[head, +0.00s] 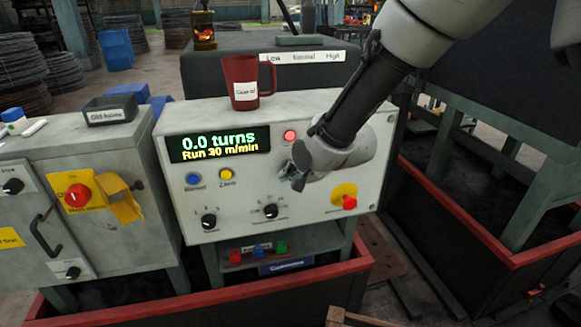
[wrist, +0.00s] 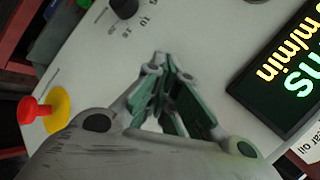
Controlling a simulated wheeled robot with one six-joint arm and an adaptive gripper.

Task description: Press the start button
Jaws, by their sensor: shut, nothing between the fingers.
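The control panel (head: 330,115) is a pale sloped box with a lit display (head: 218,143) reading "0.0 turns" and a "Run" speed line in m/min. A blue button (head: 193,179) and a yellow button (head: 226,174) sit below the display. A red lit round (head: 290,136) is right of the display. I see no button that I can read as start; one may be hidden behind my gripper. My gripper (head: 295,177) is shut and empty in front of the panel's middle. In the wrist view its fingertips (wrist: 161,58) point at bare panel; contact cannot be told.
A red stop button on a yellow plate (head: 348,201) is at the panel's lower right. Two black knobs (head: 209,221) (head: 271,211) are below my gripper. A red mug (head: 240,82) stands on top.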

